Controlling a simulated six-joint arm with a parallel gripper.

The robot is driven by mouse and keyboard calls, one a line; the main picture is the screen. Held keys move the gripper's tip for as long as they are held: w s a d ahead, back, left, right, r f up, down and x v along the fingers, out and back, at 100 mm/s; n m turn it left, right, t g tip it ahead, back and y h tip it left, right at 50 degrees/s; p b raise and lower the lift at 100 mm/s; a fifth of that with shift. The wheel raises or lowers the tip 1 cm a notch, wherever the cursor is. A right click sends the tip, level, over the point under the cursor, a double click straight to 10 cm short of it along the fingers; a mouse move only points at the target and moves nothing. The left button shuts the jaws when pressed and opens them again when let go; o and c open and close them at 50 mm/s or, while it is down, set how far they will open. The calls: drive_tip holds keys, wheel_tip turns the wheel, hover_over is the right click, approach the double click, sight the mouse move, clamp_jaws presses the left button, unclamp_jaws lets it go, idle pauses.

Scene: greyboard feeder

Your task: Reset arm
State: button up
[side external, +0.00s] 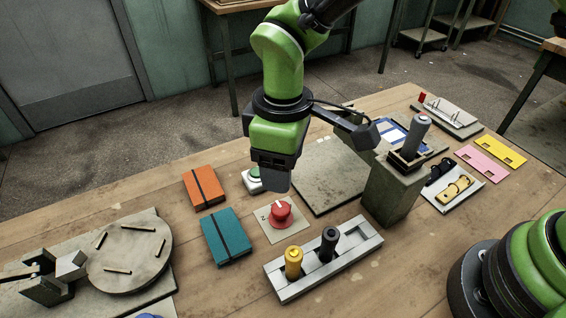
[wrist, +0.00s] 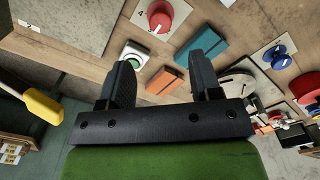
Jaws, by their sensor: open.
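My gripper (side external: 275,180) hangs from my green arm above the table, pointing down, near the green button and the red knob. In the wrist view my gripper (wrist: 163,72) has its two dark fingers spread apart with nothing held between them. The orange notebook (wrist: 164,80) shows in the background between the fingers. The fingertips partly overlap in the side view.
Below lie the orange notebook (side external: 204,188), teal notebook (side external: 226,235), green button (side external: 253,176), red knob (side external: 281,212) and a lever block (side external: 350,262) with yellow and black handles. A grey post (side external: 391,195) stands to the right. A round disc (side external: 130,253) is at left.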

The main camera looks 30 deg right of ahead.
drive_tip(key=s+d+r+m+t+y, duration=0.1)
drive_tip(key=s+d+r+m+t, duration=0.15)
drive_tip(key=d+r, duration=0.45)
drive_tip(key=s+d+r+m+t+y, duration=0.1)
drive_tip(key=d+r+m, duration=0.3)
drive_tip(key=r, duration=0.5)
drive_tip(key=s+d+r+m+t, duration=0.3)
drive_tip(key=s+d+m, duration=0.3)
drive_tip(key=s, duration=0.6)
drive_tip(key=shift+s+d+t, duration=0.2)
drive_tip(key=shift+d+t, duration=0.15)
drive_tip(key=shift+d, duration=0.4)
drive_tip(key=shift+r+m, duration=0.1)
drive_tip(key=shift+m, duration=0.15)
